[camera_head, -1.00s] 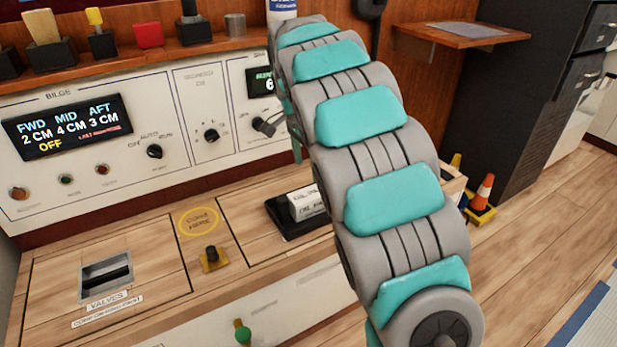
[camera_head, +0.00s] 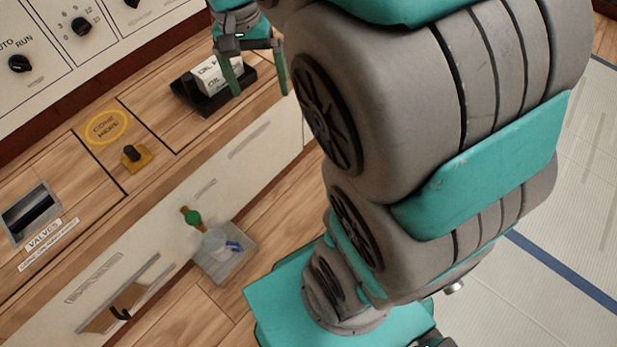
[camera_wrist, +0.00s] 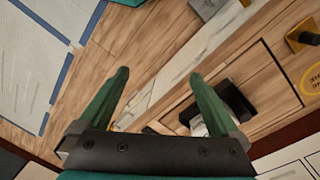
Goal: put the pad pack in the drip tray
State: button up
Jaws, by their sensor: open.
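The pad pack, a white box with "OIL" lettering (camera_head: 218,74), sits in a black holder (camera_head: 200,104) on the wooden counter. In the wrist view the pack (camera_wrist: 198,127) shows partly behind my right-hand finger. My gripper (camera_head: 259,88) is open and empty, with green fingers. It hangs above the counter's front edge, beside the pack on its right; one finger overlaps the pack's side in the picture, and I cannot tell whether they touch. The wrist view shows the open fingers (camera_wrist: 158,76) with bare counter edge between them. The grey drip tray (camera_head: 238,268) lies on the floor below a green-knobbed valve, a blue item inside.
The green-knobbed valve (camera_head: 192,217) sticks out from the white cabinet front above the tray. A black knob on a yellow base (camera_head: 133,156) stands on the counter. My arm and teal base fill the right, close to the tray.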

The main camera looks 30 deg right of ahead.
jog(key=s+a+f+n, duration=0.1)
jog(key=s+f+n, duration=0.2)
jog(key=s, duration=0.7)
jog(key=s+f+n+g, duration=0.1)
jog(key=s+f+n, duration=0.2)
jog(key=s, duration=0.6)
jog(key=shift+s+a+n+y, duration=0.3)
jog(key=shift+s+a+n, duration=0.1)
jog(key=shift+n, duration=0.2)
jog(key=shift+d, duration=0.15)
